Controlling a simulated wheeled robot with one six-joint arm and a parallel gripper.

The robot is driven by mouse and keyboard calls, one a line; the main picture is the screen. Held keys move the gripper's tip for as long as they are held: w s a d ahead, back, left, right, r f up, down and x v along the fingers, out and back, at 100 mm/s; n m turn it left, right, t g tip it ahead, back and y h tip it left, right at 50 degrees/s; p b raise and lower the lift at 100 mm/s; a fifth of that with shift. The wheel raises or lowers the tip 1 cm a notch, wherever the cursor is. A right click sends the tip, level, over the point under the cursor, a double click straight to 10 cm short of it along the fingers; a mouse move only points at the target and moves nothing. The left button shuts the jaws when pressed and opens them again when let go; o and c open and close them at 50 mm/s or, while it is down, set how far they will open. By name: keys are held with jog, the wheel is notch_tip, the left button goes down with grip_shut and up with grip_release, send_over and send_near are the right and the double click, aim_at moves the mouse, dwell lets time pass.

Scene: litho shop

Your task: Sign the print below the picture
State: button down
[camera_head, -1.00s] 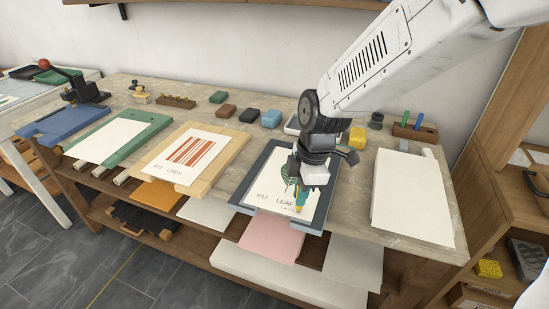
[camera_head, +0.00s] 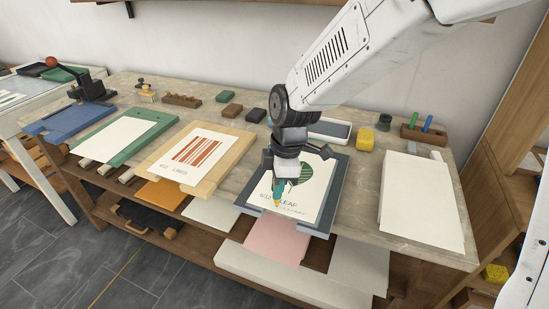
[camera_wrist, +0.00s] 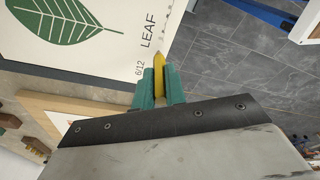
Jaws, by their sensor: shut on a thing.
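The print (camera_head: 260,187) is a white sheet on a dark blue-grey board (camera_head: 337,188), with a green leaf picture (camera_head: 306,178) and the lettering "6/12 LEAF" below it. Whether the tip touches the paper I cannot tell.
A striped print on a wooden board (camera_head: 230,165) lies to the left and a stack of blank paper (camera_head: 420,200) to the right. Several small blocks, a yellow block (camera_head: 365,138) and a holder with pens (camera_head: 424,133) stand along the back. A pink sheet (camera_head: 275,240) lies below.

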jog(key=shift+d+r, duration=0.15)
jog(key=shift+r, duration=3.75)
